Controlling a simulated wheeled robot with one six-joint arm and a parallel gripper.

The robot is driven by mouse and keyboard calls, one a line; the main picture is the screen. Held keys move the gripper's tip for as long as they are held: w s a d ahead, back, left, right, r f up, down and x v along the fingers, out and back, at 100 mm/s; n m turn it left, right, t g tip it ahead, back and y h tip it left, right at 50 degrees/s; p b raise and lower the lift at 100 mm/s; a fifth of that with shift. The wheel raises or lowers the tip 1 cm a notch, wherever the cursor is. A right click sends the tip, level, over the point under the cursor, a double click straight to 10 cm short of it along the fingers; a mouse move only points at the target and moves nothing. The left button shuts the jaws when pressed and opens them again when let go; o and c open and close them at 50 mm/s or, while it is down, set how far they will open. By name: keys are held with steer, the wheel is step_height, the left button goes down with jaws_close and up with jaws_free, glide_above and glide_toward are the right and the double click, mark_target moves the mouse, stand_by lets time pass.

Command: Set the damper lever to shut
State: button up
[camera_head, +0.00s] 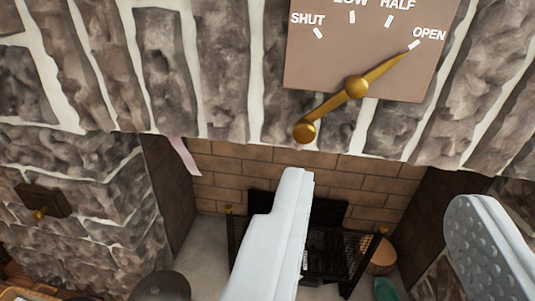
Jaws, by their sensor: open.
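The damper lever (357,88) is brass, with a round hub, a thin pointer and a ball-ended handle (305,131). It is mounted on a brown dial plate (310,72) on the stone wall. The plate reads SHUT, LOW, HALF and OPEN, with a white tick by each. The pointer lies at the OPEN tick, up and right, and the ball end hangs down and left, past the plate's edge. My gripper (375,190) is open and empty, its two pale fingers below the lever in the picture. The left fingertip is beneath the ball, with no contact visible.
Rough stone wall (85,60) surrounds the plate. Below is a brick-lined fireplace (260,165) with a black grate or screen (335,240), partly hidden by my left finger. A dark wall bracket with a brass knob (40,202) is at left. A green object (385,288) lies at lower right.

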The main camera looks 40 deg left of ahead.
steer(key=g+y, duration=0.1)
steer(key=y, duration=0.1)
glide_toward(305, 137)
steer(key=shift+n, duration=0.4)
steer(key=x, duration=1)
steer(key=shift+w+a, duration=0.25)
jaws_close()
